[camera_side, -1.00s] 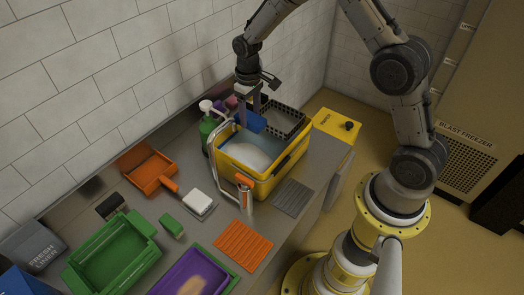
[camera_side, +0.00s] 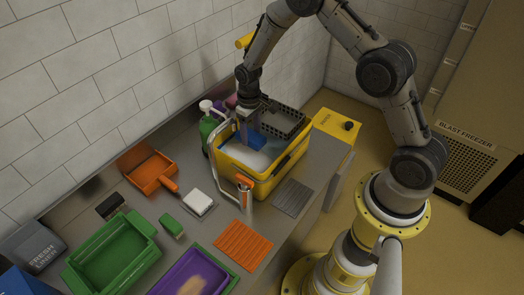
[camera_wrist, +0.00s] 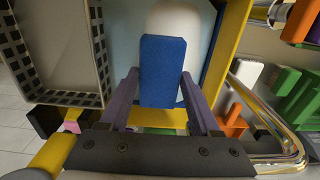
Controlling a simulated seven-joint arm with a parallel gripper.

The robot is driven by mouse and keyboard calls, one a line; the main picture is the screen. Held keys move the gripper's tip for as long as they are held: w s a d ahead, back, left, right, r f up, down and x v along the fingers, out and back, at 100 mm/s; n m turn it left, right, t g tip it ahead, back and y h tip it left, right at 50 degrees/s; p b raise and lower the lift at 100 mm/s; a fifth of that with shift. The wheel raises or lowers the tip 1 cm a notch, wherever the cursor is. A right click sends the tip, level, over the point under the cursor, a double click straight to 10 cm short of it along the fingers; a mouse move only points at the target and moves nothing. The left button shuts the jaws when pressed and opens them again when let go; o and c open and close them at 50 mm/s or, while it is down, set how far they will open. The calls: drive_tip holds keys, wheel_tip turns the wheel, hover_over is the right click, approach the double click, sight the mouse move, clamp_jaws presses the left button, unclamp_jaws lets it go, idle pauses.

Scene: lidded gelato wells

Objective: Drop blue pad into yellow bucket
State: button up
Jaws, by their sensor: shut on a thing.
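The blue pad (camera_wrist: 163,72) is between the two purple fingers of my gripper (camera_wrist: 158,88), which is shut on it. In the side view the blue pad (camera_side: 252,138) hangs at the mouth of the yellow bucket (camera_side: 260,187), near its back left rim. The bucket holds a white rounded mass, probably foam, and pale blue liquid. Whether the pad touches the contents is unclear. My gripper (camera_side: 247,125) points down over the bucket.
A black mesh basket (camera_side: 284,121) sits across the bucket's back part. A bent metal tap (camera_side: 222,165) stands close at the bucket's left. A green bottle (camera_side: 208,127) is behind it. An orange dustpan (camera_side: 146,170) and green tub (camera_side: 112,252) lie farther left.

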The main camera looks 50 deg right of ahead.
drive_tip(key=o, duration=1.4)
drive_tip(key=shift+r, duration=0.15)
wheel_tip(320, 180, up, 14)
drive_tip(key=shift+f, duration=0.2)
